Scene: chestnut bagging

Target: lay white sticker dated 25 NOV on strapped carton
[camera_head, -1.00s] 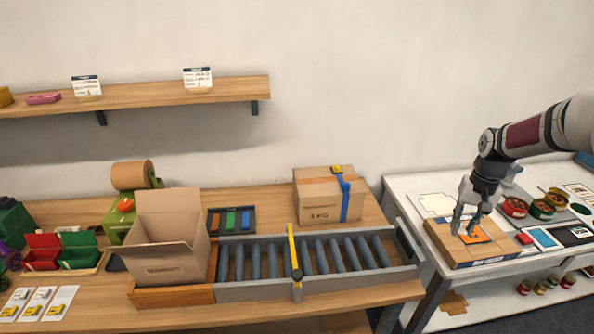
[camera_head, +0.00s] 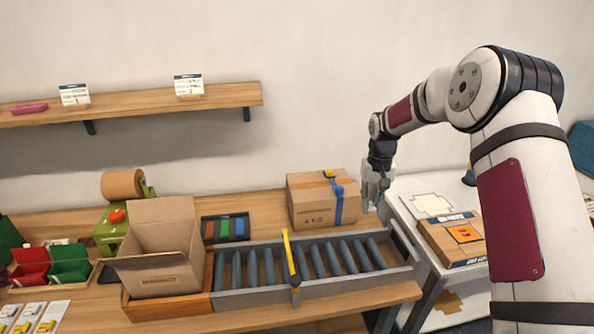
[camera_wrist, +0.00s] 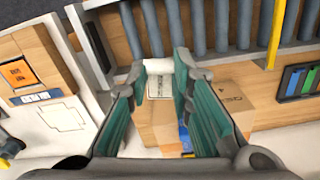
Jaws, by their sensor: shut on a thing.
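The strapped carton (camera_head: 308,208) stands on the wooden bench behind the rollers, closed, with a blue strap (camera_head: 338,208) and a yellow-and-black piece on top. My gripper (camera_head: 376,197) hangs just right of the carton. In the wrist view its teal fingers are shut on a small white sticker (camera_wrist: 158,68), held at the fingertips; its date cannot be read. The carton (camera_wrist: 232,103) shows beyond and between the fingers, partly hidden by them. I cannot tell whether the sticker touches it.
A roller conveyor (camera_head: 255,301) with a yellow bar (camera_head: 288,260) lies before the carton. An open box (camera_head: 165,265) stands left. On the white table at right, a flat carton (camera_head: 440,237) bears an orange label (camera_head: 463,233). A tray of coloured pieces (camera_head: 226,228) sits behind the conveyor.

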